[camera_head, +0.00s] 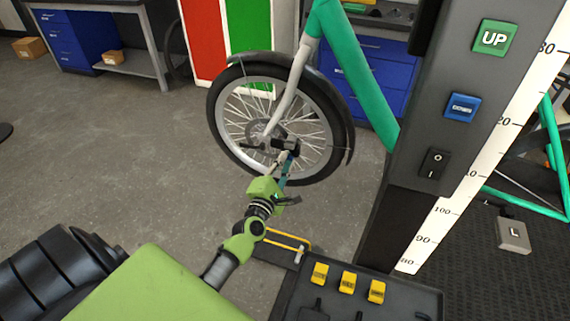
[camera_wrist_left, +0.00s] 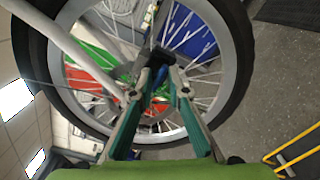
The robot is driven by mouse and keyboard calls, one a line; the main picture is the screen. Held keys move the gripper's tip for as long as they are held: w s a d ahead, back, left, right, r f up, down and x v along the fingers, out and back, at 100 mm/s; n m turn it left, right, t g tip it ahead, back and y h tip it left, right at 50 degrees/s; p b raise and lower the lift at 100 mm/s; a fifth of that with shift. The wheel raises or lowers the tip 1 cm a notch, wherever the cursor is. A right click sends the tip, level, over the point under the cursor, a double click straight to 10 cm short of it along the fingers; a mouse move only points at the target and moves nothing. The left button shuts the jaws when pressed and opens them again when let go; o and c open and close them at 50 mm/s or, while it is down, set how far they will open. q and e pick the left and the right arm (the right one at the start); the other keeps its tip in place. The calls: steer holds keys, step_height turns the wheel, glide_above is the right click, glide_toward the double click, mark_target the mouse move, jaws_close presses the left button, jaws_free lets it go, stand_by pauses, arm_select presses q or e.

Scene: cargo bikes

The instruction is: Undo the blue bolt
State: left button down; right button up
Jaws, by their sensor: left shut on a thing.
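The blue bolt (camera_wrist_left: 161,76) shows as a small blue piece at the wheel hub, between the fingertips of my left gripper (camera_wrist_left: 158,88) in the wrist view. In the head view the bolt (camera_head: 291,156) is a tiny blue spot by the dark hub of the front wheel (camera_head: 345,135). My left gripper (camera_head: 284,162) reaches the hub from below and is shut on the bolt. The fingers hide much of the bolt, so I cannot tell how deep it sits. My right gripper is not in view.
The green bike frame (camera_head: 357,75) and grey fork (camera_head: 294,85) rise above the wheel. A grey column with UP button (camera_head: 494,37) stands at right. Blue drawers (camera_head: 70,48) stand at the back left. Open floor lies left of the wheel.

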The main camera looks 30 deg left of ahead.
arm_select(q)
steer(key=shift+n, duration=0.5)
steer(key=c, duration=1.9)
jaws_free()
steer(key=shift+a, duration=0.1)
steer(key=shift+s, duration=0.1)
steer(key=v, duration=1.1)
steer(key=shift+s, duration=0.4)
